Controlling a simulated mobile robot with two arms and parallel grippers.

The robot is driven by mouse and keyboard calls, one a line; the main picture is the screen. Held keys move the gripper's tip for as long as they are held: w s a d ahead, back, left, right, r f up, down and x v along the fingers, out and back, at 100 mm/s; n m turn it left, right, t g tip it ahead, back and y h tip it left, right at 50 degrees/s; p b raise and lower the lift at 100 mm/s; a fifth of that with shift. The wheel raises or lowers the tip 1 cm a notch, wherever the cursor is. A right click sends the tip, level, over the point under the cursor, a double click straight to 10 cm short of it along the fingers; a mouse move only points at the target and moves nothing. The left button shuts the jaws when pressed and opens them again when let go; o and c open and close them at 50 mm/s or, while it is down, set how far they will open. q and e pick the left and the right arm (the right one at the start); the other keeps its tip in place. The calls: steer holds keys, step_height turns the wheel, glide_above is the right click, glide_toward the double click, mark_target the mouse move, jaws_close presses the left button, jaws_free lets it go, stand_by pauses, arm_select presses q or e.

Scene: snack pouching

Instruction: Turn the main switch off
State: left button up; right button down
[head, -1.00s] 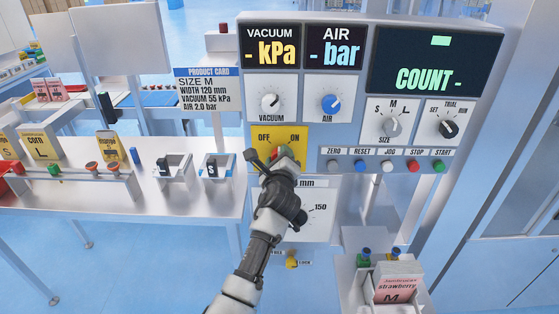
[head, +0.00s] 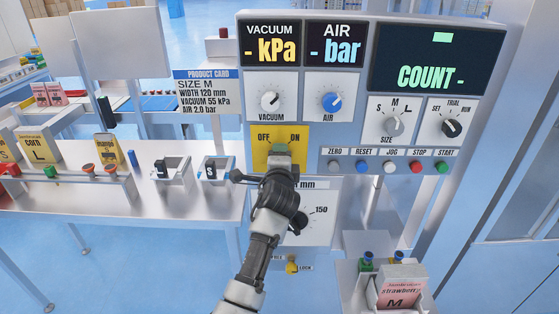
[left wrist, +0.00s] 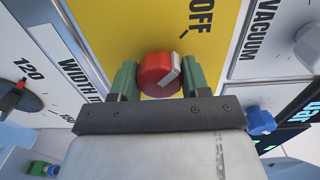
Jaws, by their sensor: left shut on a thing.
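The main switch is a red knob (left wrist: 153,72) with a white pointer, on a yellow plate (head: 262,133) marked OFF and ON. In the left wrist view the pointer slants toward the OFF word. My left gripper (head: 280,153) is at the plate in the head view, and its arm hides most of the knob there. In the left wrist view its green fingers (left wrist: 160,82) are on both sides of the knob, shut on it. My right gripper is in neither view.
Above are the vacuum knob (head: 270,101) and air knob (head: 331,103). Below is the width dial (head: 318,210), partly behind my arm. A row of push buttons (head: 388,167) lies to the right. A pouch holder (head: 359,293) stands at lower right.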

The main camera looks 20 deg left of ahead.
arm_select(q)
steer(key=shift+r, duration=0.1)
stand_by(0.5)
steer(key=o, duration=0.9)
steer(key=shift+w, duration=0.1)
